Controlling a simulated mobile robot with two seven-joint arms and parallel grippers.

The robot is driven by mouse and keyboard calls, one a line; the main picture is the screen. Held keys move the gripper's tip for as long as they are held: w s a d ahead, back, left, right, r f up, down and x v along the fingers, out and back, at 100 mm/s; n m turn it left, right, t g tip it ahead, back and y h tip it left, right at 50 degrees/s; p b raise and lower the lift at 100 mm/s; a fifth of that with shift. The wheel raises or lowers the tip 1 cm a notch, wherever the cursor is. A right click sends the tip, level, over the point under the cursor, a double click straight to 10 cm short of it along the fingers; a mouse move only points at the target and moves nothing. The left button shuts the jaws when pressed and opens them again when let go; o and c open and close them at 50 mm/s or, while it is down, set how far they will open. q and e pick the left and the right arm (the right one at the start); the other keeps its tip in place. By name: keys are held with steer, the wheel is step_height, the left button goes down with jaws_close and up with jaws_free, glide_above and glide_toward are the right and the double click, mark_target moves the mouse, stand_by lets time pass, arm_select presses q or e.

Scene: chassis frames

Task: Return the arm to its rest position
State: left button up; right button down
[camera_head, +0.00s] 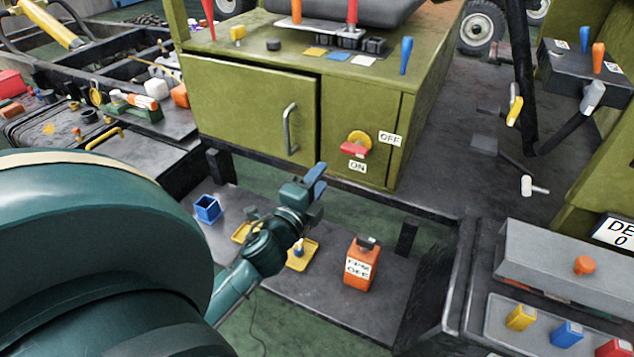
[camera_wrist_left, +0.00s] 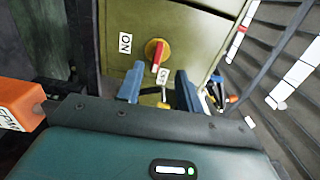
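My left gripper (camera_head: 316,180) is at the middle of the head view, in front of the olive cabinet. Its teal arm comes in from the lower left. In the left wrist view its two blue fingers (camera_wrist_left: 158,88) stand apart with nothing held between them. The rotary switch (camera_head: 360,140), a yellow disc with a red handle, is on the cabinet front, right of the gripper. It also shows beyond the fingers in the left wrist view (camera_wrist_left: 156,50), apart from them. My right gripper is not in view.
An orange box (camera_head: 359,272) stands on the grey lower shelf (camera_head: 385,315), with a blue open box (camera_head: 207,208) and yellow trays at its left. The olive cabinet (camera_head: 250,105) has a grey door handle. A grey console (camera_head: 560,265) with coloured buttons is at right.

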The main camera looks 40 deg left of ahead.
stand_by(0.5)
